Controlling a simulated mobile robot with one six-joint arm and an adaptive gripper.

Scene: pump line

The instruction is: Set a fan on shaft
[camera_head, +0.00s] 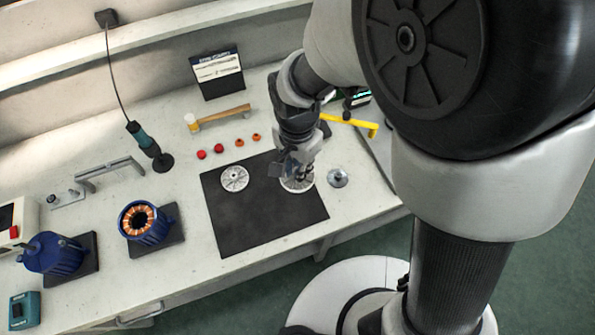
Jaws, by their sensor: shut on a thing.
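A pale round fan (234,178) lies flat at the upper left of the black mat (250,212). A second pale fan (298,185) is under my gripper (296,174), at the mat's upper right. My gripper points down and is shut on this second fan, and its fingers hide part of it. I cannot tell whether this fan still touches the mat. A blue motor housing (52,255) stands on a dark base at the lower left. Another blue housing (146,222) with copper windings stands right of it. I cannot make out a shaft clearly.
A shiny metal part (338,178) sits just right of the mat. The mat's lower part is clear.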

